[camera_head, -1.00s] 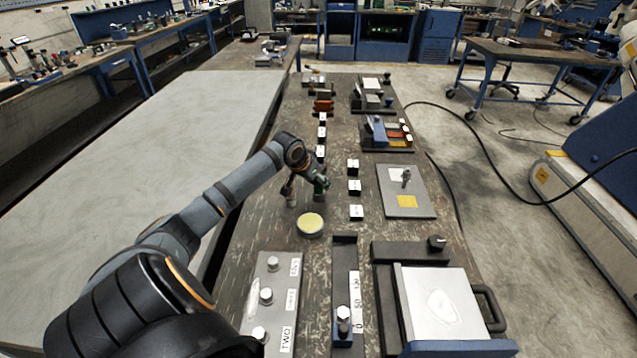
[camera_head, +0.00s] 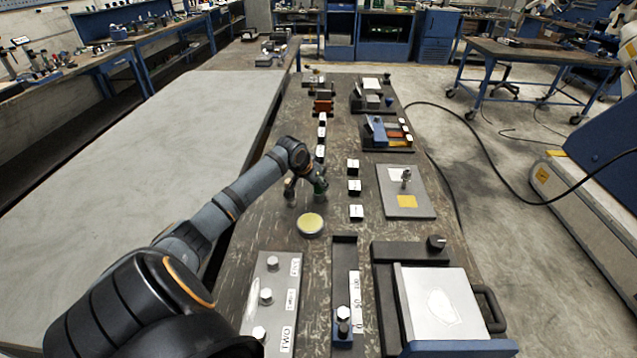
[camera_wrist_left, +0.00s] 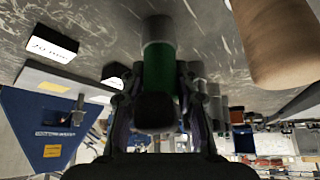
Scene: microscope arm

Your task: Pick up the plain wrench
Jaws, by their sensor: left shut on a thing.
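My left gripper (camera_wrist_left: 158,112) is shut on a green cylinder with grey end bands (camera_wrist_left: 160,68), which sits between its fingers in the left wrist view. In the head view my left gripper (camera_head: 313,176) is over the middle of the dark bench, and the green cylinder (camera_head: 320,190) shows just below it. A tan cylinder (camera_wrist_left: 275,42) stands close beside the green one, apart from the fingers. I see no clear wrench shape, so I cannot tell whether the held piece is the plain wrench. My right gripper is not in view.
A round yellow-topped disc (camera_head: 310,224) lies nearer on the bench. Several small labelled black blocks (camera_head: 356,212) line up to the right, beside a grey plate (camera_head: 420,206) with a small metal fitting. A three-knob panel (camera_head: 255,290) is at the front.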

